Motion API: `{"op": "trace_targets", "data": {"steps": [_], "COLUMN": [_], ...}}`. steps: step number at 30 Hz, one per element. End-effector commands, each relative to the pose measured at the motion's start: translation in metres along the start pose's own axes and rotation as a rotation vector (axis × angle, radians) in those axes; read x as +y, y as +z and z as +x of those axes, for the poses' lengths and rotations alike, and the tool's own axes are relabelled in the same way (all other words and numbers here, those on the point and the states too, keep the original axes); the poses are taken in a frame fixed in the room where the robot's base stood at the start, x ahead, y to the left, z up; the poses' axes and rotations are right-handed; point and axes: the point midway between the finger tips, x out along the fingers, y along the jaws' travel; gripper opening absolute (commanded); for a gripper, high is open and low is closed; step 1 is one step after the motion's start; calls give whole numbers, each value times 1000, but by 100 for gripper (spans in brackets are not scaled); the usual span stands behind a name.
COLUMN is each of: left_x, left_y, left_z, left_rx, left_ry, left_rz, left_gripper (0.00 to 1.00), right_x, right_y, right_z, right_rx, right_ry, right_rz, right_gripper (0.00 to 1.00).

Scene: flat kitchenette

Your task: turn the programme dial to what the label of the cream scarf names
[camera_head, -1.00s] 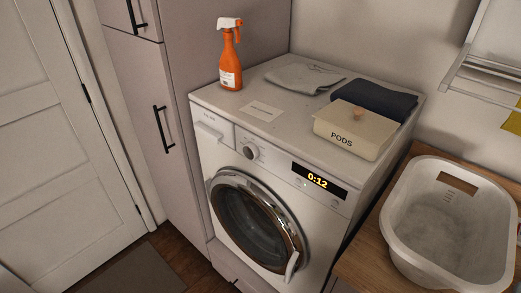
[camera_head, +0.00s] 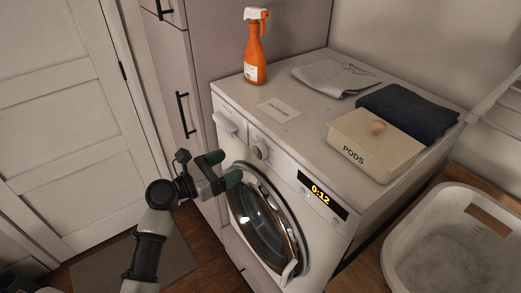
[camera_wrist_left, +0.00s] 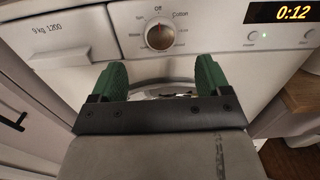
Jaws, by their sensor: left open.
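The programme dial (camera_head: 261,151) is a round knob on the front panel of the white washing machine (camera_head: 300,134). In the left wrist view the dial (camera_wrist_left: 160,36) has "Off" above it, "Cotton" to its upper right and "Spin" to its upper left; its mark seems to point up, near "Off". My left gripper (camera_head: 224,168) is open and empty, with green fingertips. In the left wrist view its fingers (camera_wrist_left: 161,72) are spread below the dial, apart from it. I see no cream scarf or readable scarf label. My right gripper is not in view.
On the machine top are an orange spray bottle (camera_head: 255,50), a white card (camera_head: 279,110) with unreadable print, a grey cloth (camera_head: 330,79), a folded navy cloth (camera_head: 415,112) and a PODS box (camera_head: 365,150). A white basket (camera_head: 405,262) stands at right. The display (camera_head: 322,194) reads 0:12.

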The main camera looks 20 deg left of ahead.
Motion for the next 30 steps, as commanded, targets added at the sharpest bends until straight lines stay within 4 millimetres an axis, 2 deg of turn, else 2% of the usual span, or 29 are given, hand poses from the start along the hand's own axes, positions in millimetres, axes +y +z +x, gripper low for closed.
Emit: {"op": "trace_targets", "data": {"steps": [6,12,18,26,30], "left_x": [0,0,-1,-1,-1], "left_y": [3,1,0,-1,-1], "left_z": [45,75,87,88,88], "left_rx": [-1,0,1,2,2], "left_ry": [-1,0,0,0,0], "left_rz": [0,3,4,5,5], "left_gripper": [77,77,77,77,56], "right_x": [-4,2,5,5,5], "right_y": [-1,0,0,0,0], "right_z": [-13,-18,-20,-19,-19], "right_rx": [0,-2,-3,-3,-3], "right_ry": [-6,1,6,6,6], "right_rz": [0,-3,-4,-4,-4], "right_gripper": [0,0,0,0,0]}}
